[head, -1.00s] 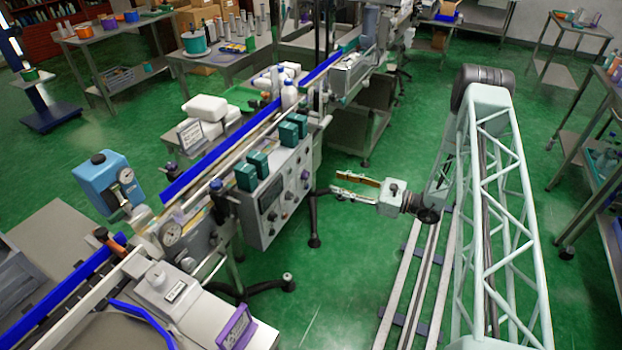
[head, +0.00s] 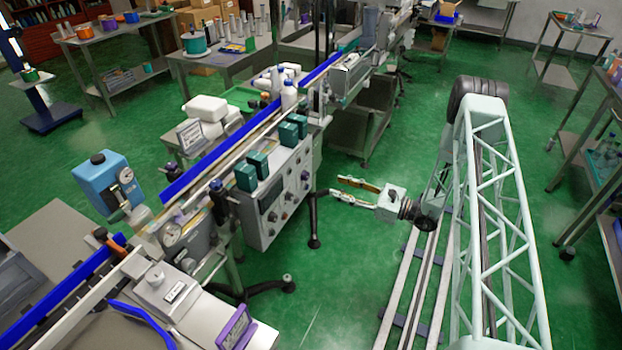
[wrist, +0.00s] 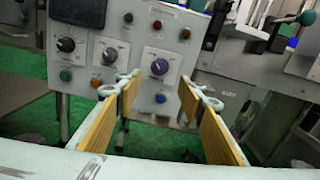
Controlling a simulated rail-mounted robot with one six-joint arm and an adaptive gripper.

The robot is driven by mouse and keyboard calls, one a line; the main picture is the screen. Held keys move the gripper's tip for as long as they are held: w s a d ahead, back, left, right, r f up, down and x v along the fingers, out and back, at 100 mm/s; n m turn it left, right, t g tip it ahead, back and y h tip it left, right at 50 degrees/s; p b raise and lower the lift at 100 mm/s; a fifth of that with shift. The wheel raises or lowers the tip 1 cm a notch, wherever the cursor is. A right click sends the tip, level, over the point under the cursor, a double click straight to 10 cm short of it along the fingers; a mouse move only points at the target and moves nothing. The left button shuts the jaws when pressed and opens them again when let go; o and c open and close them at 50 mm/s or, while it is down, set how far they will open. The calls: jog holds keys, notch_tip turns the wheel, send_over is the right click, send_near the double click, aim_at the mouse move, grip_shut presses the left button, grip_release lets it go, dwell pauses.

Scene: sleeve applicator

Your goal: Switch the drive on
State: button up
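The grey control panel (head: 278,205) is on the front of the machine line, left of my gripper (head: 338,187). In the wrist view the panel (wrist: 127,32) faces me with a black knob (wrist: 66,44), a second black knob (wrist: 110,56) and a purple knob (wrist: 159,67). Labels are too small to read, so I cannot tell which control is the drive's. My gripper (wrist: 157,95) is open and empty, apart from the panel, with the purple knob seen between its fingers.
Several dark green boxes (head: 257,163) stand along the panel's top. A black machine foot (head: 314,241) stands on the green floor below. At the wrist view's right, a lever with a teal ball (wrist: 308,18) sticks out.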

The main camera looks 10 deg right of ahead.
aim_at(308, 176)
jog(key=shift+b+x, duration=1.05)
jog(key=shift+x, duration=5.4)
jog(key=shift+c, duration=0.5)
jog(key=c, duration=0.7)
